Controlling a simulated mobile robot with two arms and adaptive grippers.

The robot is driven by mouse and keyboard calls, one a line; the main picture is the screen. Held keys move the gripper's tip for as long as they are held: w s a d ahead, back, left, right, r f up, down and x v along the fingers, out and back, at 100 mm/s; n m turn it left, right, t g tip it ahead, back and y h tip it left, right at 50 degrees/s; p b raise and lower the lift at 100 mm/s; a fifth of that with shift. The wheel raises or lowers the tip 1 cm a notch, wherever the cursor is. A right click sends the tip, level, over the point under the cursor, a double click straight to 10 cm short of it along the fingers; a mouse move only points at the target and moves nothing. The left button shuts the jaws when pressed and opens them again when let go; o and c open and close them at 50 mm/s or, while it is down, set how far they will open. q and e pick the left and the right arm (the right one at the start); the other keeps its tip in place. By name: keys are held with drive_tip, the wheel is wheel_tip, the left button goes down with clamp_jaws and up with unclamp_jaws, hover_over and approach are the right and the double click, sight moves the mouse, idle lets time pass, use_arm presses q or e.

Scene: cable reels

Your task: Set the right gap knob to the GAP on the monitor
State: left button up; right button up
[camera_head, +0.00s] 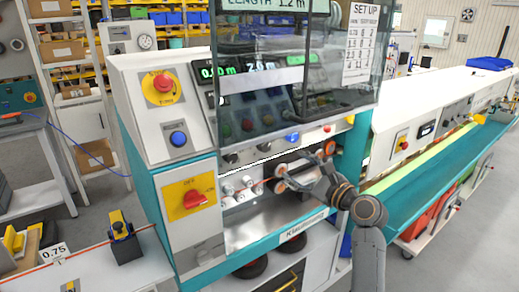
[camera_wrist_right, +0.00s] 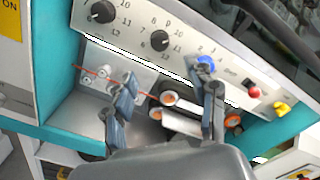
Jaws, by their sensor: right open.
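The right gap knob (camera_wrist_right: 160,40) is black, with numbers around it, on the pale sloping panel. It also shows small and dark in the head view (camera_head: 265,147). A second black knob (camera_wrist_right: 103,12) sits to its left. I cannot read the pointer of either knob. My right gripper (camera_wrist_right: 172,88) is open and empty, apart from the knob. In the head view the right gripper (camera_head: 303,167) is in front of the rollers, below the knob panel. The monitor (camera_head: 270,5) shows LENGTH 1.2 m; its upper part is cut off and no GAP line shows. My left gripper is not in view.
A blue button (camera_wrist_right: 205,62), a red button (camera_wrist_right: 253,92) and a yellow one (camera_wrist_right: 280,107) sit right of the knobs. Orange-ended rollers (camera_wrist_right: 168,98) lie below the panel. A clear guard (camera_head: 290,85) hangs above it. A SET UP sheet (camera_head: 362,45) is at the right.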

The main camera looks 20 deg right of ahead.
sight(267, 148)
drive_tip(key=p+x, duration=0.2)
drive_tip(key=x, duration=0.9)
drive_tip(key=shift+w+f, duration=0.1)
drive_tip(key=shift+x, duration=0.9)
drive_tip(key=shift+f, duration=0.1)
drive_tip(key=c, duration=1.2)
